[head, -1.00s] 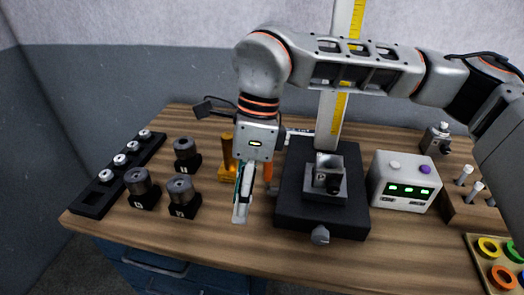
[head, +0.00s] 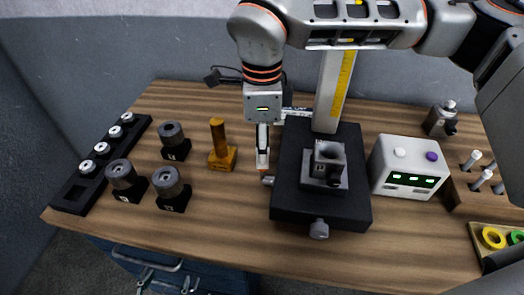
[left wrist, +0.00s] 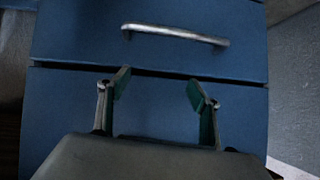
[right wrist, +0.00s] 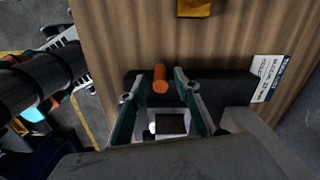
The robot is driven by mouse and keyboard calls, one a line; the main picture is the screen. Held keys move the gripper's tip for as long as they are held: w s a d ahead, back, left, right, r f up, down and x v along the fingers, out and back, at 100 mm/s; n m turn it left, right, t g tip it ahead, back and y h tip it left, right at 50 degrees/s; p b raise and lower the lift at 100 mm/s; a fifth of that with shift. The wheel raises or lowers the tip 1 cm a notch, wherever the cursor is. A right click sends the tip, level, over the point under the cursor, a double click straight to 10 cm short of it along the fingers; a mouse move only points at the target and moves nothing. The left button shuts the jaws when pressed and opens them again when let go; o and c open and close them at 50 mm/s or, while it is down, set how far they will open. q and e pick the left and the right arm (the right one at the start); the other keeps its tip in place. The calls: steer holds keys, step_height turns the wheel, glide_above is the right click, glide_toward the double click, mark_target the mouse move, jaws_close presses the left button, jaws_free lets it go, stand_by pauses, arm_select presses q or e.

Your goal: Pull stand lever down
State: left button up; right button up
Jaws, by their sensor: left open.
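The measuring stand has a dark base (head: 285,205) and an upright column with a yellow scale (head: 345,85). Its lever has an orange grip (right wrist: 160,80), seen in the right wrist view near the tips of my right gripper (right wrist: 168,72). In the head view my right gripper (head: 263,160) points down at the left of the stand and hides most of the lever. My left gripper (left wrist: 158,85) is open and empty in front of the blue drawers, low at the bottom left in the head view (head: 165,283).
A grey block with a bored part (head: 328,160) sits on the stand base. A white box with green displays (head: 408,168) stands right of it. A brass post (head: 218,140) and several dark-based cylinders (head: 173,188) stand left. Blue drawers (left wrist: 200,110) are below the table.

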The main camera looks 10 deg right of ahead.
steer(key=shift+f, duration=1.05)
jaws_close()
